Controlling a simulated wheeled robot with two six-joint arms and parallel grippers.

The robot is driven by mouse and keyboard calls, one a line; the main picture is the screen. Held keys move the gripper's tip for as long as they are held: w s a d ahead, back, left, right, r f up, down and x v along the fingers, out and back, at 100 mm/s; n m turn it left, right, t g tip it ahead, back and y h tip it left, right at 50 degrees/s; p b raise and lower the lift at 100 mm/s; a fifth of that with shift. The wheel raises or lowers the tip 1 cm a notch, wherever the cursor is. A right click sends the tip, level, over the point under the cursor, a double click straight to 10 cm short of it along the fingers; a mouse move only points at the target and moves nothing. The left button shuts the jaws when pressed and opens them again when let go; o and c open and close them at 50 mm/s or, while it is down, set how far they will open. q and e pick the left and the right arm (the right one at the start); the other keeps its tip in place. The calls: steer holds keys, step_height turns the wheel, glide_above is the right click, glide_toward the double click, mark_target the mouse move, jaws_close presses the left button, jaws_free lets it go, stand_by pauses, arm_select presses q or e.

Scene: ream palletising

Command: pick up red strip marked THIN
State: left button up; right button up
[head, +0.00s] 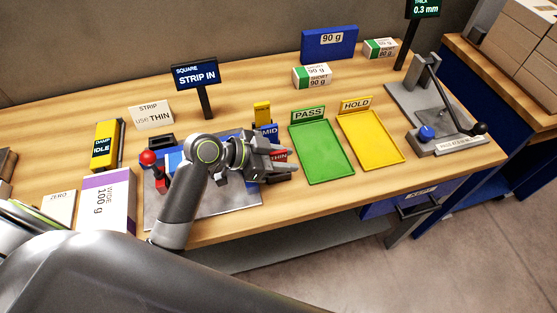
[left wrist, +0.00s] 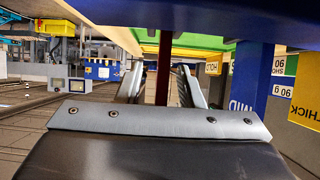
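The red strip marked THIN (head: 279,156) stands at the front of the strip group in the head view, partly covered by my left gripper. In the left wrist view the dark red strip (left wrist: 164,70) stands between the two fingers, with a gap visible on its left side. My left gripper (head: 291,163) is open at the strip; its fingers (left wrist: 160,86) also show in the left wrist view. I cannot tell whether a finger touches the strip. My right gripper is in neither view.
The blue MID strip (head: 266,131) and a yellow strip (head: 262,112) stand just behind the red one. The green PASS tray (head: 322,150) and yellow HOLD tray (head: 370,138) lie to the right. A red-knobbed device (head: 148,158) stands left of my gripper.

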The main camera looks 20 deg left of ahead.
arm_select(q)
steer(key=shift+f, duration=0.1)
jaws_close()
stand_by(0.4)
